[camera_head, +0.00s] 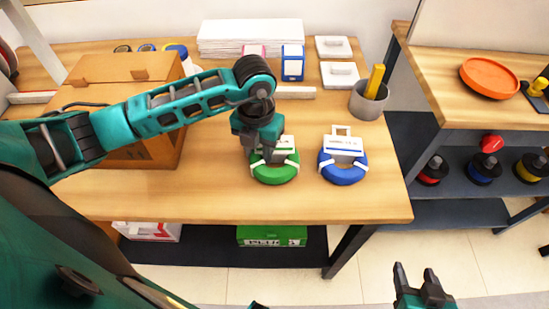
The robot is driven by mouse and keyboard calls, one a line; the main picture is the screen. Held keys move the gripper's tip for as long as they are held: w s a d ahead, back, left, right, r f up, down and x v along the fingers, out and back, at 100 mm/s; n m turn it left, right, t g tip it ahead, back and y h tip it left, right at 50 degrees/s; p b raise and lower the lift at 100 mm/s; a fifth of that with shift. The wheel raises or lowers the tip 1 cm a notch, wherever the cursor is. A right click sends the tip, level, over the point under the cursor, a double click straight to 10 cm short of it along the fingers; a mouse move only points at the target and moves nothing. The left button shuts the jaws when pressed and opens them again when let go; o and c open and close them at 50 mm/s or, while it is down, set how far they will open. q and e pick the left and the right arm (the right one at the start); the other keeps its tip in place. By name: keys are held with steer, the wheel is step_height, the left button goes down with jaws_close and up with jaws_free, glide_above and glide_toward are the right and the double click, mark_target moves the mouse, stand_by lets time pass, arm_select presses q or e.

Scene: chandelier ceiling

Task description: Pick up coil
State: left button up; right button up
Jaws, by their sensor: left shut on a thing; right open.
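A green coil (275,174) with white ties and a white label lies on the wooden table. My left gripper (261,150) reaches down over its upper left part and is shut on it; the fingertips are partly hidden. A blue coil (343,174) with a white label lies just right of the green one, apart from it. My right gripper (420,284) is open and empty at the bottom right, in front of the table and above the floor.
A cardboard box (124,84) stands at the left of the table (210,200). A grey cup (368,101) stands behind the blue coil. White paper stacks (250,36) lie at the back. A shelf with an orange plate (491,77) stands right. The table's front strip is clear.

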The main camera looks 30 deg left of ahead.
arm_select(q)
jaws_close()
